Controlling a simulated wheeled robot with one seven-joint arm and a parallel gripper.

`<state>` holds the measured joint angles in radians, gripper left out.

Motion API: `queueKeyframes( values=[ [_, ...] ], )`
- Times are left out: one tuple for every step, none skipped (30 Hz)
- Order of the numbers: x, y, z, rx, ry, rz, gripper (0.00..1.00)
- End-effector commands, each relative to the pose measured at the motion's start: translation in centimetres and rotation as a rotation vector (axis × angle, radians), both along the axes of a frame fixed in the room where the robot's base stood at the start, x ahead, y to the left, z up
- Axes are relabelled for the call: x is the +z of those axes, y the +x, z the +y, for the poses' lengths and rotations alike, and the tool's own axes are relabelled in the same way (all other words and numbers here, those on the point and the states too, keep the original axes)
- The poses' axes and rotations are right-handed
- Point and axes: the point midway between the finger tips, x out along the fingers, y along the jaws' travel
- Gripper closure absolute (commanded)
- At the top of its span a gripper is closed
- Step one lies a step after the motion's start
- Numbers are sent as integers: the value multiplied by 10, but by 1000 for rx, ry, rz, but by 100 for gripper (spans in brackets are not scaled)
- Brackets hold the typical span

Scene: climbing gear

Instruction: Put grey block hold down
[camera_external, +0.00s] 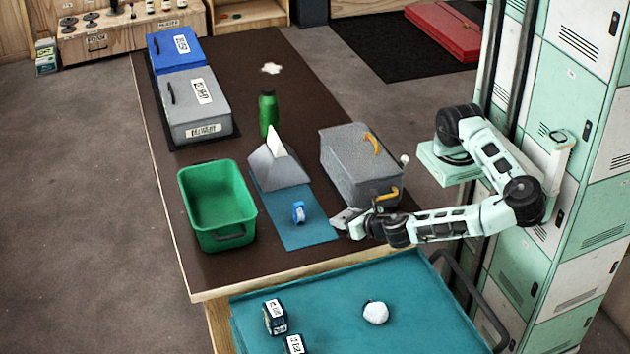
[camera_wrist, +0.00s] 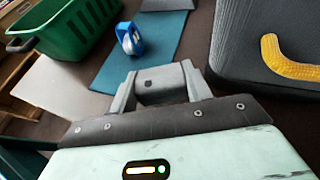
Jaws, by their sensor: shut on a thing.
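My gripper (camera_external: 346,220) is over the front right of the dark table, just in front of the large grey box. In the wrist view its fingers (camera_wrist: 160,86) are shut on the grey block hold (camera_wrist: 161,83), a small grey piece with a dark hole in its face. In the external view the hold is hard to separate from the grey fingers. I cannot tell whether it touches the tabletop. A blue mat (camera_external: 312,234) lies to the left of my gripper.
A blue tape roll (camera_external: 298,212) and a grey wedge volume (camera_external: 279,171) stand on the mat. The large grey box (camera_external: 352,172) with yellow handles is close behind my gripper. A green crate (camera_external: 190,210) is at left. A teal-topped cart (camera_external: 345,300) stands in front.

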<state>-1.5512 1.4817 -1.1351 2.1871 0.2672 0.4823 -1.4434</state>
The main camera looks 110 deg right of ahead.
Motion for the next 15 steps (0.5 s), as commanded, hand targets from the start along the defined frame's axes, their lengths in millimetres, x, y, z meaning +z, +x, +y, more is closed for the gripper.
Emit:
queueKeyframes(
  values=[
    [-4, 0, 0, 0, -1, 0, 74],
    [-7, 0, 0, 2, -1, 1, 74],
    [-12, 0, 0, 2, -2, 1, 74],
    [-17, 0, -1, 2, -3, 1, 74],
    [-21, 1, 0, 2, -3, 1, 74],
    [-27, 0, 0, 2, -4, 1, 74],
    [-31, 0, 0, 2, -3, 1, 74],
    [-34, 1, 0, 2, -2, 1, 74],
    [-37, 1, 0, 2, -2, 1, 74],
    [-39, 1, 0, 2, -1, 0, 74],
    [-40, 1, 0, 2, 0, -1, 74],
    [-40, 1, 0, 1, 1, 0, 74],
    [-40, 0, 0, 1, 1, -1, 74],
    [-40, 0, 0, 1, 1, -1, 74],
    [-40, 0, 0, 1, 1, 0, 74]
  ],
)
